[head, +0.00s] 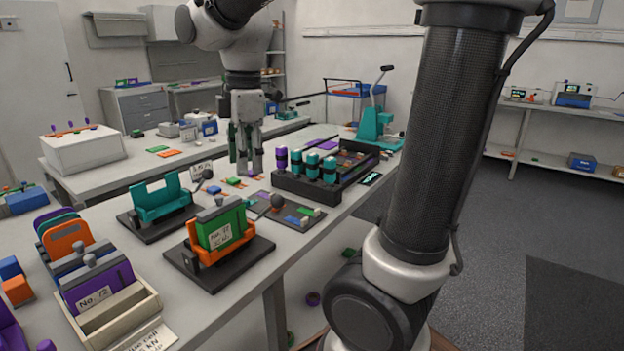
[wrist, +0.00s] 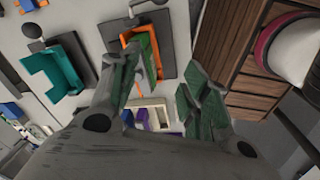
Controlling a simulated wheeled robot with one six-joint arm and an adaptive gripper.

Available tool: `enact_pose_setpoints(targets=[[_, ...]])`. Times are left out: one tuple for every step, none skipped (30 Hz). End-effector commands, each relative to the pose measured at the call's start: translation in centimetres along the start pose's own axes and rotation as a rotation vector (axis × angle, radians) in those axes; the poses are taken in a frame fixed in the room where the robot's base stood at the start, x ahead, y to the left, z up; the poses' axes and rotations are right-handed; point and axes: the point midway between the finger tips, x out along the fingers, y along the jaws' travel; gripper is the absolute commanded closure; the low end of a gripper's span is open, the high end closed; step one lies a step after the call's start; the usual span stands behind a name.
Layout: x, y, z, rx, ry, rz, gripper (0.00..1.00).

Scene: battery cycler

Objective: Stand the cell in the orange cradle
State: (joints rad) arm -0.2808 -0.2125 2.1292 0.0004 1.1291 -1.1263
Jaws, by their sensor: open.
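A green cell (head: 221,227) with a white label stands upright in the orange cradle (head: 209,257), near the middle of the front bench. Its lower part is hidden by the cradle's front. In the wrist view the orange cradle (wrist: 128,36) and the green cell (wrist: 147,45) show at top centre, partly behind one finger. My gripper (head: 246,168) is over the bench beyond the cradle, apart from the cell. In the wrist view its fingers (wrist: 166,80) are spread with nothing between them.
A teal cradle (head: 161,203) stands empty to the left of the orange one. A purple cell (head: 98,288) labelled No. 12 stands in a beige holder (head: 120,316) at the front left. A dark rack (head: 303,187) with several cylinders stands to the right. The floor beyond the bench's right edge is mostly clear.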

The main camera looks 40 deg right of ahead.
Motion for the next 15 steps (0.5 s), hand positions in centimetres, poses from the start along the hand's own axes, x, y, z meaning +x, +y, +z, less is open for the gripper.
enact_pose_setpoints(targets=[[-0.7,-1.9,2.4,0.183,0.018,0.041,0.54],[-0.8,-2.9,3.7,0.303,0.030,0.063,0.54],[-0.9,-4.4,5.2,0.462,0.047,0.090,0.54],[-0.9,-5.5,6.3,0.577,0.062,0.109,0.54],[-0.8,-6.5,7.3,0.689,0.078,0.127,0.54],[-0.6,-7.9,8.4,0.827,0.100,0.148,0.54],[-0.4,-8.8,9.1,0.924,0.118,0.163,0.54],[-0.2,-9.6,9.7,1.011,0.134,0.175,0.54],[0.1,-10.6,10.4,1.115,0.155,0.189,0.54],[0.3,-11.2,10.8,1.181,0.169,0.197,0.54],[0.5,-11.7,11.2,1.238,0.181,0.204,0.54],[0.7,-12.2,11.6,1.299,0.195,0.211,0.54],[0.9,-12.5,11.7,1.334,0.203,0.214,0.54],[0.9,-12.8,11.9,1.360,0.210,0.218,0.54],[1.0,-12.9,12.0,1.384,0.215,0.220,0.54]])
